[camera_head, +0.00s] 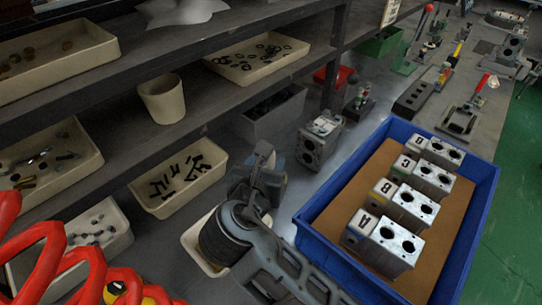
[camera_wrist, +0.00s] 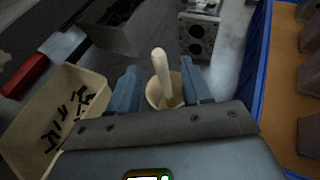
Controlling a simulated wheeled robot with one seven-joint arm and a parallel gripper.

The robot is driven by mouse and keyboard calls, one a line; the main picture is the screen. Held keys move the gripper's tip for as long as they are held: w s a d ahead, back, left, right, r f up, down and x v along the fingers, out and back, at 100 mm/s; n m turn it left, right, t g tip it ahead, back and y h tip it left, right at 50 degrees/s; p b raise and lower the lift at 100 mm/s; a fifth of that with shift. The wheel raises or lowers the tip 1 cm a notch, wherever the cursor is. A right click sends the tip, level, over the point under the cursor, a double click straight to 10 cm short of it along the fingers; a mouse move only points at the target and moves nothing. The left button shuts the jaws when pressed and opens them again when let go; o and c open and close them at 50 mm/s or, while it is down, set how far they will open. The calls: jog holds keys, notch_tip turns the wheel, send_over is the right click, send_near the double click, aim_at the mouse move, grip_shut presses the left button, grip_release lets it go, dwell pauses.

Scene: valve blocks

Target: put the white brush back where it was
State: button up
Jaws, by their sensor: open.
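The white brush (camera_wrist: 160,68) shows in the wrist view as a pale, upright handle; its lower end is inside a cream cup (camera_wrist: 151,97). My gripper (camera_wrist: 160,88) is open, with one blue-grey finger on each side of the brush and cup in the picture. I cannot tell whether the fingers touch either one. In the head view my gripper (camera_head: 258,178) is low in front of the shelves, left of the blue crate, and the brush is hidden behind my arm. A cream rim (camera_head: 190,240) shows beside my arm.
The blue crate (camera_head: 314,210) with several valve blocks is close on the right. A loose valve block (camera_head: 312,148) stands behind my gripper. A tray of black pins (camera_head: 150,205) is on the left. Another cream cup (camera_head: 163,98) stands on the shelf. Red coiled hose (camera_head: 45,240) is at lower left.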

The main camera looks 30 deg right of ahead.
jog(key=v, duration=0.5)
jog(key=shift+s+a+r, duration=0.2)
jog(key=shift+s+a, duration=0.05)
